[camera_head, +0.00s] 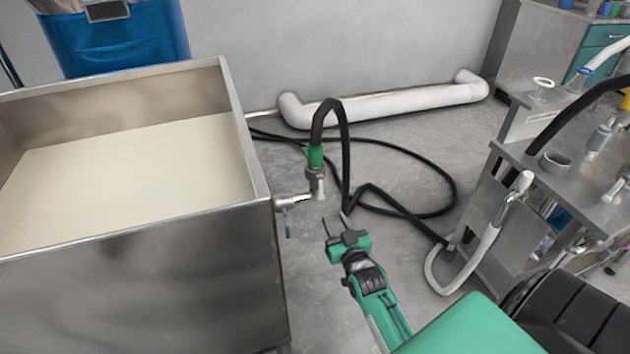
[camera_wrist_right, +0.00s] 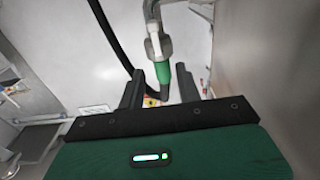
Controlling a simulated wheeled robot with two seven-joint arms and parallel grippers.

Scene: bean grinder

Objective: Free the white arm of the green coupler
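The green coupler (camera_head: 315,157) hangs at the end of a black hose beside the metal tank's right wall. A grey metal collar (camera_head: 315,174) sits directly below it, and a short pale arm (camera_head: 321,190) points down beside the tank's outlet pipe (camera_head: 294,200). I cannot tell whether this arm is latched. My right gripper (camera_head: 335,227) is open and empty, below and right of the coupler, apart from it. In the right wrist view the coupler (camera_wrist_right: 162,73) and collar (camera_wrist_right: 158,46) show beyond the open fingers. My left gripper is not in view.
The black hose (camera_head: 345,150) arches from the coupler and loops over the floor. The tank (camera_head: 150,270) fills the left. A metal cart (camera_head: 570,190) with a pale curved hose (camera_head: 487,240) stands right. Open floor (camera_head: 405,165) lies between them.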

